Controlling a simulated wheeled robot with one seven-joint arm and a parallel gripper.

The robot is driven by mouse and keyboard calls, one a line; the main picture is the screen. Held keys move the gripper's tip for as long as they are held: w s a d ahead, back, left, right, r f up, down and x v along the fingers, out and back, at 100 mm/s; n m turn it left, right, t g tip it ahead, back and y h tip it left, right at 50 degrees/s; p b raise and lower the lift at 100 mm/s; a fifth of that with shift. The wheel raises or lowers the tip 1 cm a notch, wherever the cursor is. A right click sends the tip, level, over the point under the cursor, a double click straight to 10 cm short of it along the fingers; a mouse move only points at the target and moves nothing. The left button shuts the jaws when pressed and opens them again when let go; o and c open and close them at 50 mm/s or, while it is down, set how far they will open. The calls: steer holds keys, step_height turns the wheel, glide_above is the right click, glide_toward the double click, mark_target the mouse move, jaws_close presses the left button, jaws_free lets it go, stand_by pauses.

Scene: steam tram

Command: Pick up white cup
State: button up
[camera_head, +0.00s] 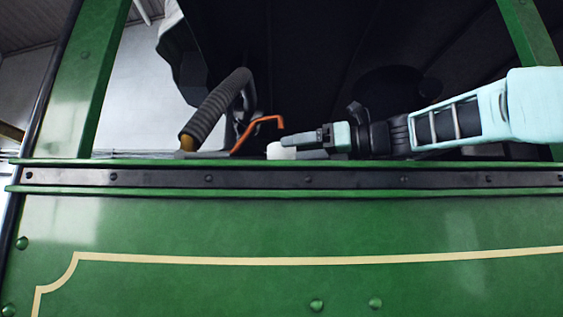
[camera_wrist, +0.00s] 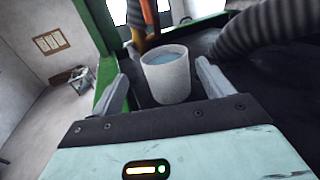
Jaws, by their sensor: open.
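The white cup (camera_wrist: 168,80) stands upright between the two fingers of my gripper in the wrist view, with something bluish inside it. A gap shows between the cup and the right finger; the left finger is also near its side. In the head view only a small part of the white cup (camera_head: 281,152) shows above the green ledge, at the tips of my gripper (camera_head: 292,146). My gripper is open around the cup; it also shows in the wrist view (camera_wrist: 160,78).
The green tram wall (camera_head: 280,225) with its dark rail stands in front. A ribbed hose (camera_head: 215,108) and an orange bent lever (camera_head: 258,130) stand left of the cup in the head view. In the wrist view the hose (camera_wrist: 262,28) curves close by at the upper right.

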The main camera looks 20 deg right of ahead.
mark_target(273, 151)
steer(key=shift+w+d+p+x, duration=0.1)
steer(key=shift+p+x, duration=0.25)
steer(key=shift+x, duration=0.8)
steer(key=shift+w+d+p+x, duration=0.1)
steer(key=shift+p+x, duration=0.25)
steer(key=shift+x, duration=0.8)
steer(key=shift+w+d+p+x, duration=0.15)
steer(key=shift+p+x, duration=0.2)
steer(key=shift+x, duration=0.8)
steer(key=shift+r, duration=0.1)
steer(key=c, duration=1.2)
steer(key=shift+o, duration=0.2)
steer(key=shift+r, duration=0.2)
